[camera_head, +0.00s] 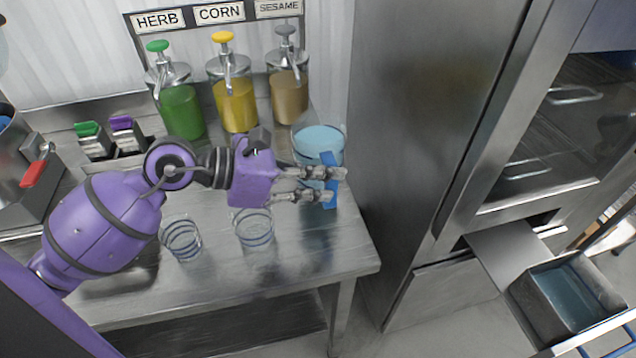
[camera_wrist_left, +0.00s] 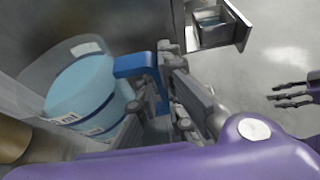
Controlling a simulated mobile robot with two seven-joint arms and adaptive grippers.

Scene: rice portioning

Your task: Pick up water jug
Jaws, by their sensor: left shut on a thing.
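The water jug (camera_head: 318,143) is a clear round vessel holding light blue water, with a blue handle (camera_head: 330,196). It is upright at the right end of the steel table. My left gripper (camera_head: 325,183) reaches in from the left and is shut on the handle. In the left wrist view, the fingers close around the blue handle (camera_wrist_left: 135,65), and the jug (camera_wrist_left: 82,92) is to the left of them. I cannot tell whether the jug's base touches the table. My right gripper (camera_wrist_left: 294,92) shows at the right of the left wrist view, empty, with its fingers apart.
Two clear glasses (camera_head: 181,240) (camera_head: 254,230) stand on the table (camera_head: 300,262) below my left arm. Green, yellow and brown dispensers (camera_head: 182,110) (camera_head: 236,103) (camera_head: 288,95) line the back. A tall steel cabinet (camera_head: 415,120) is close on the right. A metal basin (camera_head: 568,300) is at lower right.

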